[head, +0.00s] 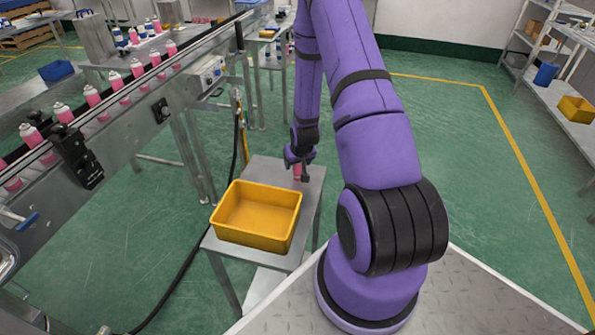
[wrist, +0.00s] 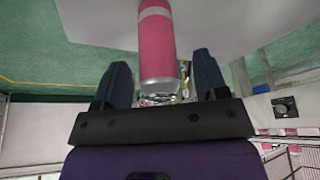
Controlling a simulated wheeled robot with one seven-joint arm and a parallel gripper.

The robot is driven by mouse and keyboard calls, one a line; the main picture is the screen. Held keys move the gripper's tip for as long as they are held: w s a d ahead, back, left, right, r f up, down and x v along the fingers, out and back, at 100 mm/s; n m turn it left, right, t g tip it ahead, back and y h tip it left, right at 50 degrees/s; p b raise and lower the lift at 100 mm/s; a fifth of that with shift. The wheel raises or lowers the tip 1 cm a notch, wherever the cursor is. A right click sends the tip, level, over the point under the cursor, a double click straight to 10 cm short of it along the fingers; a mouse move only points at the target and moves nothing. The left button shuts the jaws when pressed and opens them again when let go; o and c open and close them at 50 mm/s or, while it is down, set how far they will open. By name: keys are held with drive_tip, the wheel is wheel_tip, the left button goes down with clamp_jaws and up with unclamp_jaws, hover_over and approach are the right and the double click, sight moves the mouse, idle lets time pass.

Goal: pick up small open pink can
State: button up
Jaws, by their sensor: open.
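The small pink can (head: 297,170) stands on the grey metal stand, near its back right part, partly covered by my gripper (head: 299,166). In the wrist view the pink can (wrist: 155,48) shows large, with a pale band and a silvery rim at the end nearest my gripper. My gripper (wrist: 161,78) is open, with one dark finger on each side of the can's near end. Gaps show between can and fingers, so it looks untouched. Whether the can's mouth is open cannot be seen.
A yellow bin (head: 257,241) sits on the metal stand (head: 312,190), in front of the can. A conveyor (head: 135,112) with several pink cans runs along the left. Shelving (head: 540,85) stands at the far right. Green floor between is largely clear.

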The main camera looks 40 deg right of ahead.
drive_tip(key=shift+w+d+f, duration=0.1)
drive_tip(key=shift+w+f, duration=0.1)
drive_tip(key=shift+f, duration=0.35)
drive_tip(key=shift+c, duration=0.4)
drive_tip(key=c, duration=0.9)
drive_tip(key=shift+r, duration=0.2)
wheel_tip(320, 180, up, 10)
drive_tip(key=shift+f, duration=0.15)
